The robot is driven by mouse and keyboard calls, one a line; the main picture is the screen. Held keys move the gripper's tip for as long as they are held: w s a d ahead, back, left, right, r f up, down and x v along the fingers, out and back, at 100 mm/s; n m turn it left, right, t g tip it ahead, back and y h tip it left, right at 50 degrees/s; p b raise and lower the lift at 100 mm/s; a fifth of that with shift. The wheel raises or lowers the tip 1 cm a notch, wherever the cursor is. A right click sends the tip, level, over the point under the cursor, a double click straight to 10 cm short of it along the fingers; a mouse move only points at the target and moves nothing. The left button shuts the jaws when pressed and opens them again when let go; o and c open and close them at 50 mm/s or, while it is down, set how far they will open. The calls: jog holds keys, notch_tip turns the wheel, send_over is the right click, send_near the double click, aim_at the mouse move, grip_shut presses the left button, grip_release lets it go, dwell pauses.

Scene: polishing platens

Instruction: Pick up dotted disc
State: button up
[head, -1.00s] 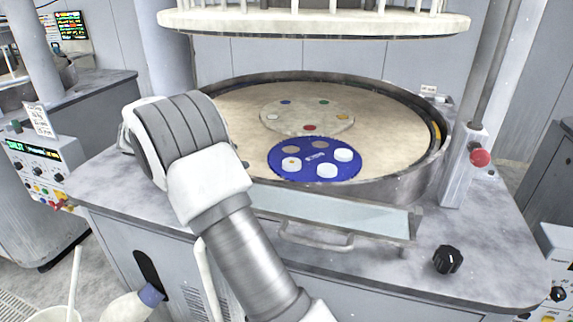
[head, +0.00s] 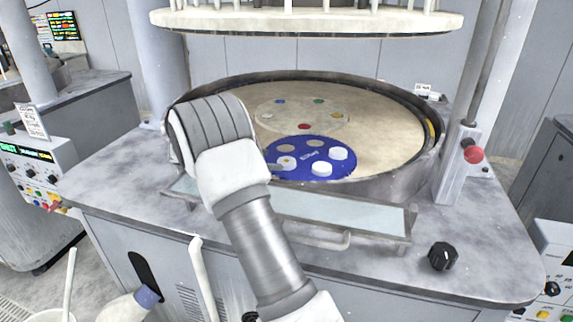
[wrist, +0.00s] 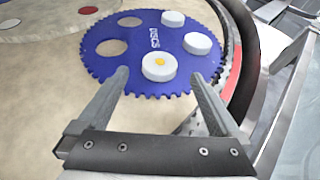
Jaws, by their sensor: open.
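The dotted disc (wrist: 159,67) is white with a yellow dot, and it sits in the blue toothed carrier (wrist: 101,66). In the head view the dotted disc (head: 287,162) is at the left of the carrier (head: 301,176). Two plain white discs (wrist: 197,43) (wrist: 173,19) sit in the carrier beyond and to the right of it. My gripper (wrist: 160,76) is open and empty, its fingers pointing toward the dotted disc, one to each side in the wrist view. In the head view my arm hides most of the gripper.
The carrier has two empty holes (wrist: 118,47) (wrist: 130,21). It lies on the beige round platen (head: 385,130) inside a raised metal rim (head: 404,181). A pale round plate with coloured dots (head: 273,117) lies behind. A large upper plate (head: 310,23) hangs above.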

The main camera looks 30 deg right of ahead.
aim_at(288, 161)
jog(key=x, duration=0.5)
jog(key=shift+d, duration=0.2)
jog(key=c, duration=1.4)
jog(key=shift+c, duration=0.4)
jog(key=shift+r, duration=0.1)
